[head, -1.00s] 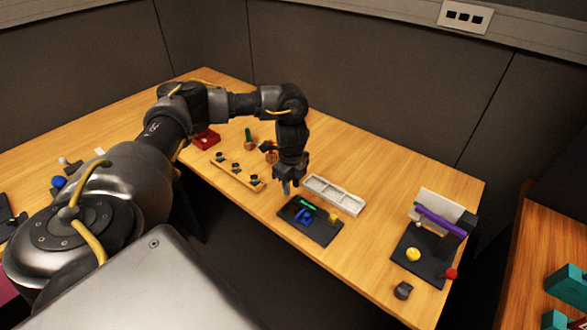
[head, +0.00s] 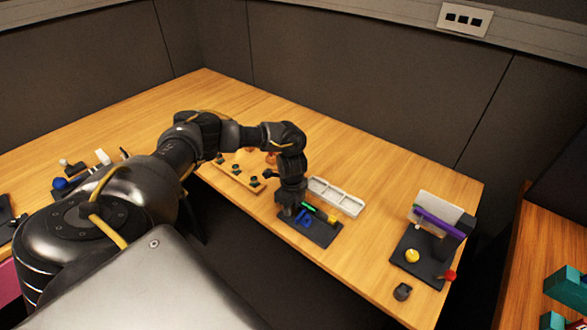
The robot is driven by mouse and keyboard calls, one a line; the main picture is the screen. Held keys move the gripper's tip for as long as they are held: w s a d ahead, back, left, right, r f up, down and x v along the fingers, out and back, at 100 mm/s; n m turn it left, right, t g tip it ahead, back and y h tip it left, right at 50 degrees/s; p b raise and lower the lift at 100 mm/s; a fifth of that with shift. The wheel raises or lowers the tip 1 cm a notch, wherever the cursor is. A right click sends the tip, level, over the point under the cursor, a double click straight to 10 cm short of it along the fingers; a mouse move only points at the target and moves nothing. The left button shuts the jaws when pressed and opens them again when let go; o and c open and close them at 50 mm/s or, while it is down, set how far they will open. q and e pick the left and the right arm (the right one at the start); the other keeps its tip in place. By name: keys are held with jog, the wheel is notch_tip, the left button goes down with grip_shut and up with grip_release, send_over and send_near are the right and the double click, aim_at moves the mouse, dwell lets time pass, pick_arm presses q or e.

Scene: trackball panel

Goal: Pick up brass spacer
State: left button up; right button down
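A small yellow piece (head: 333,218), which may be the brass spacer, sits at the right end of a black mat (head: 322,235). A blue part (head: 304,218) and a green piece (head: 309,206) are also on the mat. My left gripper (head: 288,213) points down over the mat's left end, close to the blue part and left of the yellow piece. Its fingertips are small and dark, and I cannot tell whether it is open or holds anything. My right gripper is not in view.
A white compartment tray (head: 345,200) stands just behind the mat. A wooden strip with dark knobs (head: 238,178) lies to the left. A black stand with a purple bar (head: 437,222) and a yellow ball (head: 411,256) is at the right. Bare wood lies between mat and stand.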

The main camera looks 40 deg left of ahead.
pick_arm(q)
grip_shut()
jog(key=shift+r, duration=0.1)
